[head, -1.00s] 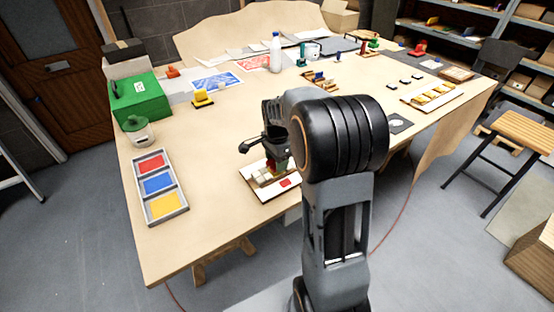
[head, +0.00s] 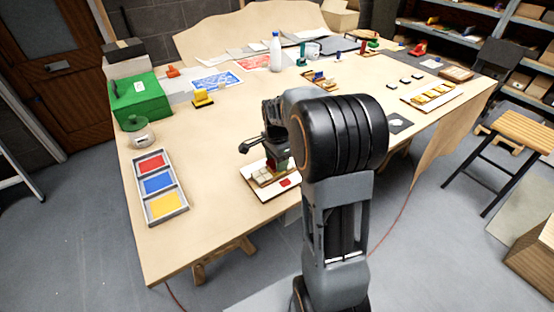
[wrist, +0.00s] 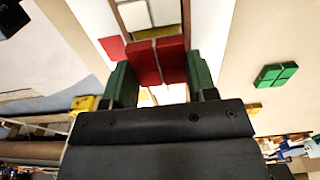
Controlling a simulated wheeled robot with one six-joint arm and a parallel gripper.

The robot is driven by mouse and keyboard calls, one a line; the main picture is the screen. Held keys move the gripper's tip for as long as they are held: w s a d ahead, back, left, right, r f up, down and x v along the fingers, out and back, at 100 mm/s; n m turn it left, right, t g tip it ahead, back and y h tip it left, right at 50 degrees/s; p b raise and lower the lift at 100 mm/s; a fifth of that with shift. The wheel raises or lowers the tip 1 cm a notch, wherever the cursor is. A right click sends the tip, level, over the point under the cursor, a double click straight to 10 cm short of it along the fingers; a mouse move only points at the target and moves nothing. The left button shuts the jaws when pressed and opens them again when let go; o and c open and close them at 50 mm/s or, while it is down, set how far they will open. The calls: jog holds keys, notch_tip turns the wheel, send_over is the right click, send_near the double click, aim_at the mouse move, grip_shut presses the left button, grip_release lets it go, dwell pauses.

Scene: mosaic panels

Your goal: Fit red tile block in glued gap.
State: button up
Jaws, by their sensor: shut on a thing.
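The red tile block (wrist: 157,60), made of red squares, is held between the two green-padded fingers of my gripper (wrist: 159,72) in the wrist view. The fingers are shut on its sides. The panel (head: 258,188) lies near the table's front edge in the head view, with my gripper over its back right part. Pale and yellowish tiles in a brown frame (wrist: 185,18) show just beyond the block in the wrist view. I cannot tell whether the block touches the panel; the gap is hidden.
A flat red piece (head: 285,183) lies on the panel's front margin. A grey tray (head: 172,214) with red, blue and yellow sections is to the left. A green tile block (wrist: 275,74) lies right of the panel in the wrist view. The table between tray and panel is clear.

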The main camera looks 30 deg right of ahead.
jog(key=shift+f+b, duration=0.7)
jog(key=shift+f, duration=0.35)
jog(key=o, duration=1)
notch_tip(320, 180, up, 14)
jog(key=shift+f, duration=0.1)
